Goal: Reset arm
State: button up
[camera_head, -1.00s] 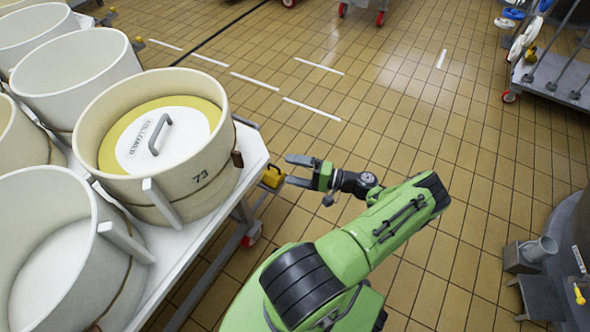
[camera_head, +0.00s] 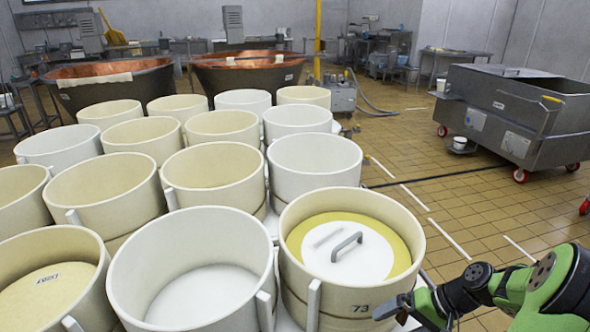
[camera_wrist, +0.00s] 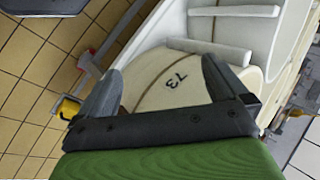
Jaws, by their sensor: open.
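My gripper (camera_head: 402,308) is at the lower right of the head view, close to the outer wall of the mould marked 73 (camera_head: 350,307). In the wrist view my gripper (camera_wrist: 162,80) has its two fingers spread with nothing between them. The number 73 on the mould wall (camera_wrist: 165,95) shows beyond the gap; I cannot tell whether a finger touches it. Inside that mould lies a yellow cheese with a white disc (camera_head: 350,252) on top, which has a grey handle.
Several round moulds, such as the empty white one (camera_head: 262,255), crowd the white table to the left. Copper vats (camera_head: 245,72) stand behind. A steel wheeled tub (camera_head: 520,105) is at the right. Tiled floor (camera_head: 400,160) lies open between.

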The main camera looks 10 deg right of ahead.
jog(key=s+a+r+n+g+h, duration=0.1)
jog(key=s+a+r+n+h, duration=0.15)
jog(key=a+r, duration=0.35)
jog(key=s+a+r+n+h, duration=0.1)
jog(key=a+r+h, duration=0.2)
jog(key=a+r, duration=0.35)
jog(key=s+a+r+n+t+h, duration=0.25)
jog(key=s+a+r, duration=0.25)
jog(key=s, duration=0.4)
notch_tip(320, 180, up, 13)
jog(key=t+y+p, duration=0.1)
jog(key=p, duration=1.2)
jog(key=shift+s+r, duration=0.2)
jog(key=shift+s, duration=0.2)
jog(key=shift+d, duration=0.1)
